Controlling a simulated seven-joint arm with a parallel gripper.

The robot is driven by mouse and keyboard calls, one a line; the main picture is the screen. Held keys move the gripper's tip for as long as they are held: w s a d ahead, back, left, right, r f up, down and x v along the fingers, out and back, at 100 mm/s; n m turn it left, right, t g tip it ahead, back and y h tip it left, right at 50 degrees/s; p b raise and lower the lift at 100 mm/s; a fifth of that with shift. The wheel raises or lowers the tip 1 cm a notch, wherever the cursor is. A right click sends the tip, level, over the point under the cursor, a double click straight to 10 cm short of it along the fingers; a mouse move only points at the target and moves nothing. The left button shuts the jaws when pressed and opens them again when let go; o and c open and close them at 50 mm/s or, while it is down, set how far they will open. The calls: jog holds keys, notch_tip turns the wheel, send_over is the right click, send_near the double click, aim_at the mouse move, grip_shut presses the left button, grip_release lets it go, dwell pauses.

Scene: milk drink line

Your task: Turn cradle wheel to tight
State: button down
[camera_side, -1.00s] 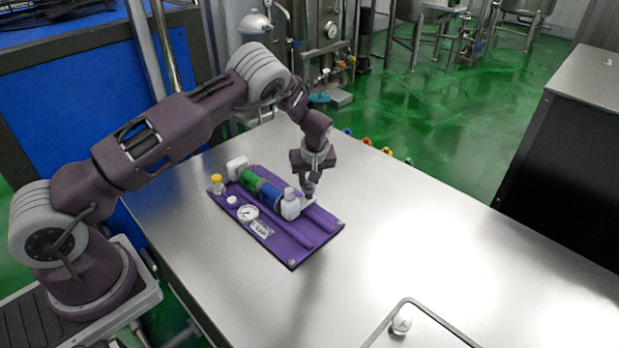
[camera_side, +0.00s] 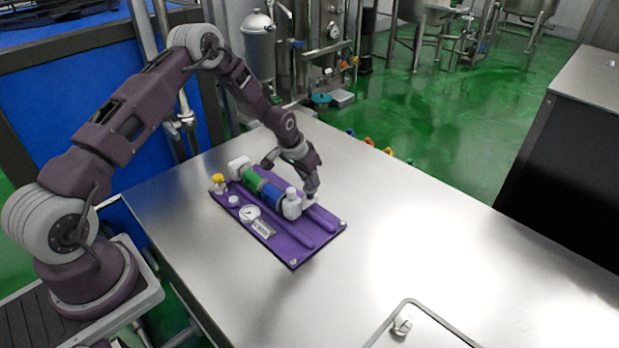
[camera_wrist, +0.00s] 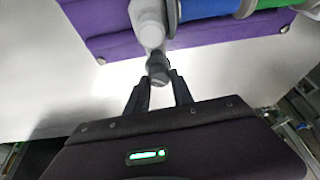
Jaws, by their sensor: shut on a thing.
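A purple cradle board (camera_side: 297,252) lies on the steel table and carries a cylinder with green (camera_side: 252,178) and blue (camera_side: 270,193) bands. A white end fitting (camera_side: 291,205) sits at the cylinder's near right end. It also shows in the wrist view (camera_wrist: 147,22). A small dark grey knob, seemingly the cradle wheel (camera_wrist: 158,70), sticks out beyond this fitting. My gripper (camera_wrist: 158,84) is shut on it with both black fingertips. In the side view my gripper (camera_side: 311,194) is tilted beside the fitting, and the wheel is mostly hidden there.
A round gauge (camera_side: 249,213), a label plate (camera_side: 263,229) and a yellow-capped part (camera_side: 218,180) are on the board's left side. Bare table (camera_side: 420,240) lies to the right.

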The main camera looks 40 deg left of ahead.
jog(key=m+h, duration=0.1)
jog(key=m, duration=0.1)
jog(key=m+h, duration=0.1)
jog(key=m, duration=0.2)
jog(key=shift+a, duration=0.2)
jog(key=shift+a+f+m+g+h, duration=0.1)
jog(key=shift+m+g+h, duration=0.25)
jog(key=shift+m, duration=0.8)
jog(key=shift+m+g+h, duration=0.35)
jog(key=shift+m, duration=0.8)
jog(key=c, duration=1.1)
grip_release()
jog(key=v, duration=0.7)
